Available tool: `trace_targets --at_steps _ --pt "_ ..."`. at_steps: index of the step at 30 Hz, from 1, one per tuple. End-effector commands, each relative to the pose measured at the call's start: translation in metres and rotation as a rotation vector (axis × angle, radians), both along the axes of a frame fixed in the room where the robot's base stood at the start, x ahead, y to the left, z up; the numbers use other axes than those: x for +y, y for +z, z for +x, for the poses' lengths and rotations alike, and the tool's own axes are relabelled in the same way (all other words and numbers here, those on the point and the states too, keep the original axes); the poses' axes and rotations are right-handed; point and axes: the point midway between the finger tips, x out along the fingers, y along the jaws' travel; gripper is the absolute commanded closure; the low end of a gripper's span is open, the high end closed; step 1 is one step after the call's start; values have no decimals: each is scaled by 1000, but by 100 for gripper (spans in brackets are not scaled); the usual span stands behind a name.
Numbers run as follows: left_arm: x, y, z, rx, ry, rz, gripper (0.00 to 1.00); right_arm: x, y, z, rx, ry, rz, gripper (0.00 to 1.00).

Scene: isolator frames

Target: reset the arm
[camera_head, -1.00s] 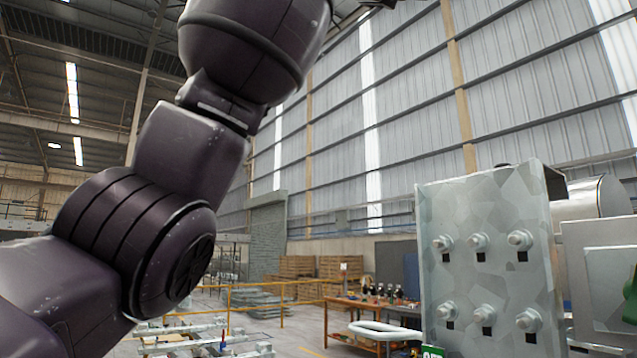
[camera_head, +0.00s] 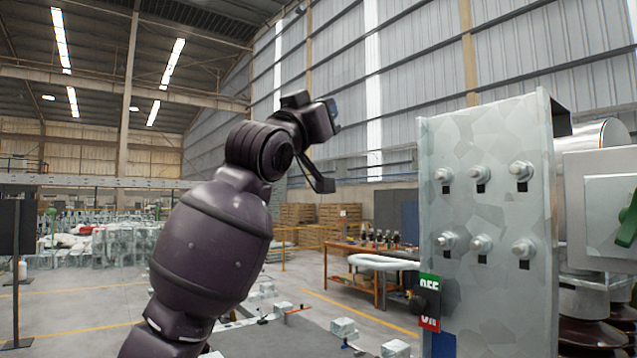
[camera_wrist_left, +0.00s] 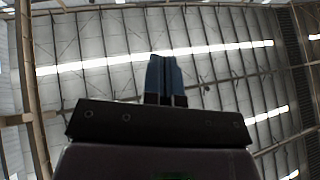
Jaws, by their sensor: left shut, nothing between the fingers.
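My left arm rises from the bottom of the head view and bends to the right at its top. My left gripper (camera_head: 333,107) is at its end, high in the air, left of the metal cabinet and apart from it. In the left wrist view the blue fingers (camera_wrist_left: 166,76) lie together, shut with nothing between them, against the roof. My right gripper is not in view.
A grey metal cabinet (camera_head: 487,130) with several bolts stands at the right. A wooden workbench (camera_head: 345,256) stands behind.

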Motion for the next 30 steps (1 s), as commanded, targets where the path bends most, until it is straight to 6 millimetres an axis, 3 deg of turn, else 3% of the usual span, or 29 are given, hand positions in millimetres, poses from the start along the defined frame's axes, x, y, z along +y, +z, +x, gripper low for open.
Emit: trace_targets --at_steps 1,6,14,23,30 --pt "9 -26 12 1 31 10 100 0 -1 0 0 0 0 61" --pt "38 -104 38 -11 134 54 100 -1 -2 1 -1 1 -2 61" --pt "82 -227 58 14 272 125 100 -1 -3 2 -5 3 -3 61" --pt "132 -372 50 100 395 205 100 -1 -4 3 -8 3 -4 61" --pt "170 -486 20 217 465 258 100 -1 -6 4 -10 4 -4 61"
